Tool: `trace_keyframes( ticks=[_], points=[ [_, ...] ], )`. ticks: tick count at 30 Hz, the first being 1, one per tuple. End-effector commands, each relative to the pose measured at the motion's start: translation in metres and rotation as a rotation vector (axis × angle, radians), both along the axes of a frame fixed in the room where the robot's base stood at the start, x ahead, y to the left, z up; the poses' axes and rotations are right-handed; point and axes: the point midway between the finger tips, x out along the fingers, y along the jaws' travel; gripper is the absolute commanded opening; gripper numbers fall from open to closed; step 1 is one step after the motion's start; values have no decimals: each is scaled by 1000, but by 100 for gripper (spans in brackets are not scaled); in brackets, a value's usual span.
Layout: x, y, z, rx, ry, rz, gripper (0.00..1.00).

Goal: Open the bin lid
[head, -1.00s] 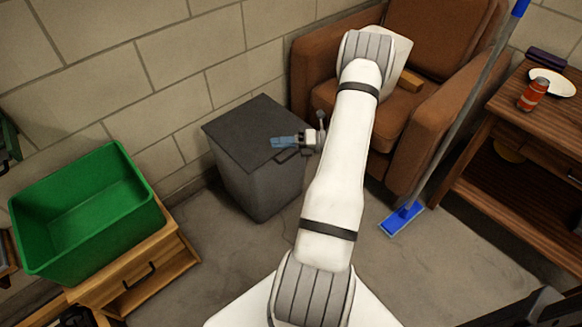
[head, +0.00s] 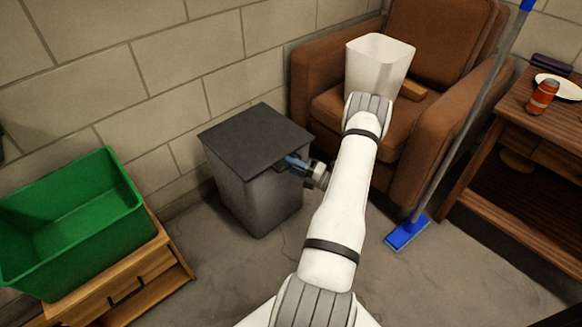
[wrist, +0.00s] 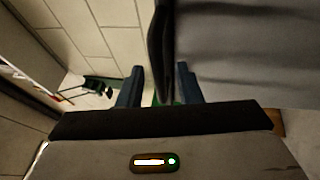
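The dark grey bin (head: 245,192) stands against the wall, left of the armchair. Its flat black lid (head: 252,135) lies level on top and looks closed. My gripper (head: 290,163) is at the lid's front right edge, with its blue fingers partly against the lid in the head view. In the wrist view my gripper (wrist: 158,88) has its two fingers apart. A dark curved edge (wrist: 158,50), lid rim or handle, reaches between them. I cannot tell whether either finger touches it. The bin's grey side (wrist: 240,50) fills the right of that view.
A green crate (head: 75,225) sits on a wooden drawer unit (head: 135,285) at left. A brown armchair (head: 425,125) holding a white basket (head: 375,75) is behind my arm. A blue mop (head: 408,235) and a wooden table (head: 510,140) are at right. Floor in front is clear.

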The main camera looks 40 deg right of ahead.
Motion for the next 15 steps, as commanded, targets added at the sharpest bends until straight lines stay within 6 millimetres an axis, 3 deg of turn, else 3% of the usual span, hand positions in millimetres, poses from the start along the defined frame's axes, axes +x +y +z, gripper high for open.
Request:
trace_keyframes(
  ticks=[11, 15],
  points=[
    [6, 3, 2, 0, 1, 0, 31],
    [6, 3, 1, 0, 1, 0, 20]
  ],
)
